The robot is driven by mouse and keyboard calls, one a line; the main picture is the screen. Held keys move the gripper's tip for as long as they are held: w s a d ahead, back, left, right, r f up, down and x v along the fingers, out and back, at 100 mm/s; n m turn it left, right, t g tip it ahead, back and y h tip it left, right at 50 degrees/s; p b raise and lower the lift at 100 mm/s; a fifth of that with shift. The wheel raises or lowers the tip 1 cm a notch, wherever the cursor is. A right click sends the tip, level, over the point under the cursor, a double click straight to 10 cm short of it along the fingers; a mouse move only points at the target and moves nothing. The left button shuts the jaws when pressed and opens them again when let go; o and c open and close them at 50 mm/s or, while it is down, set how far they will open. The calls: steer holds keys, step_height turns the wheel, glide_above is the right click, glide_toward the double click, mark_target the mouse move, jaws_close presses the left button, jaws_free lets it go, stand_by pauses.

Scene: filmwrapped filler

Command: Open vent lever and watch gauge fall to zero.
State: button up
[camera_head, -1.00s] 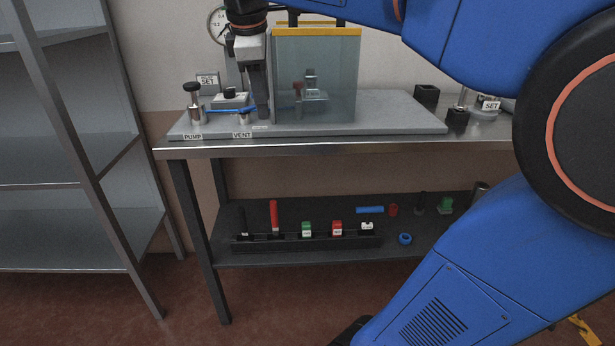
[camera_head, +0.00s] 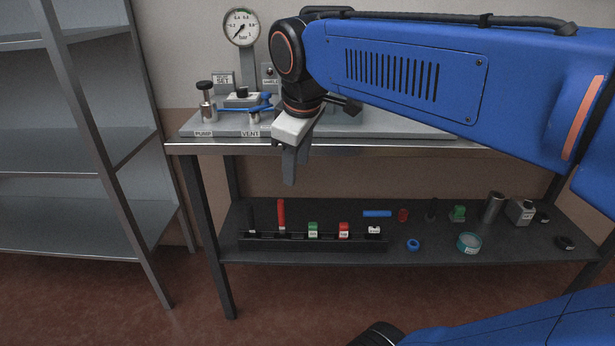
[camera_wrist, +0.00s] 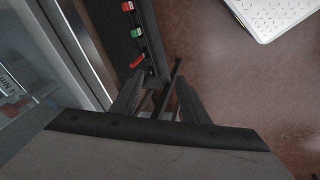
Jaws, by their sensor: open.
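The round gauge (camera_head: 241,27) stands upright above the bench plate; its dark needle appears to point to the lower left, too small to read exactly. The blue vent lever (camera_head: 266,98) shows above the plate, near the VENT label (camera_head: 250,134); its exact angle is hard to tell. My gripper (camera_head: 289,178) hangs in front of the bench edge, right of and below the lever, apart from it. In the wrist view my gripper (camera_wrist: 158,88) has its fingers apart with nothing between them. My arm hides the clear chamber.
The pump knob (camera_head: 206,98) and SET sign (camera_head: 223,80) stand left of the lever. The lower shelf (camera_head: 330,254) holds a rack of coloured items and several loose parts. Metal shelving (camera_head: 80,150) is at the left. A white panel (camera_wrist: 270,12) shows in the wrist view.

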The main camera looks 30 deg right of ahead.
steer(key=shift+s+f+m, duration=0.4)
steer(key=shift+s+f, duration=0.65)
steer(key=shift+f, duration=0.1)
